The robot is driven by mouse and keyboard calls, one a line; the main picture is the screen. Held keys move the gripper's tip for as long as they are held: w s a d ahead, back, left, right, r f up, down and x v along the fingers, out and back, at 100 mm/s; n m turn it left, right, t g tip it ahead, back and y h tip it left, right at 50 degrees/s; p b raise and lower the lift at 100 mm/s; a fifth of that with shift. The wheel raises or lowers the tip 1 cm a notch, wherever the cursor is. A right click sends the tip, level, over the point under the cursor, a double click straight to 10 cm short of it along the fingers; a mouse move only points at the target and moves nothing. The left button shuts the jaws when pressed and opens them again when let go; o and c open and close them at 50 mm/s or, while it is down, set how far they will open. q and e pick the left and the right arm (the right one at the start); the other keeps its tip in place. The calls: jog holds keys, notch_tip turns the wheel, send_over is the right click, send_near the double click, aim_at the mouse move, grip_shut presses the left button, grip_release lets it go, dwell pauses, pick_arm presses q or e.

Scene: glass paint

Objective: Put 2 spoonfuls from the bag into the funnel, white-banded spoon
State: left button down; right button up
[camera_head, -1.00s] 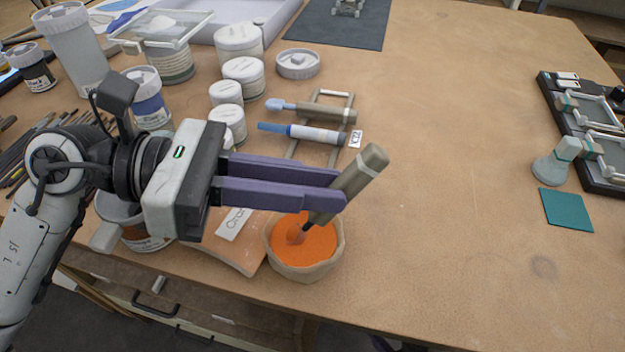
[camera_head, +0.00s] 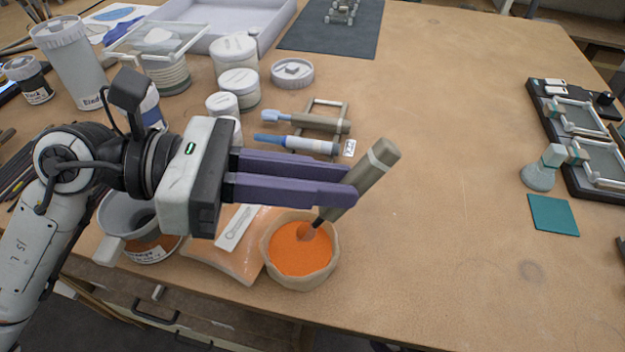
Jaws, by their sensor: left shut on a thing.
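The white-banded spoon (camera_head: 360,180) has a thick olive-grey handle and leans up to the right. My left gripper (camera_head: 350,185) is shut on this handle. The spoon's dark neck runs down to its bowl, which is at the orange powder (camera_head: 300,248) and partly hidden. The powder fills an open beige bag (camera_head: 302,284) with a rolled rim below the gripper. A grey funnel-like piece (camera_head: 108,218) with a side tab sits on an orange-labelled jar (camera_head: 155,250), partly behind my left arm. My right gripper is not in view.
A flat orange packet (camera_head: 225,262) with a white label lies between jar and bag. Another spoon (camera_head: 310,121) and a blue-tipped tool (camera_head: 300,143) rest on a rack behind the gripper. Lidded pots (camera_head: 238,85) stand farther back. The table's middle right is clear.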

aim_at(381, 149)
pick_arm(q)
jog(key=shift+d+r, duration=0.35)
jog(key=shift+r, duration=0.15)
jog(key=shift+r+p, duration=1.7)
jog(key=shift+r, duration=0.55)
jog(key=shift+w, duration=0.1)
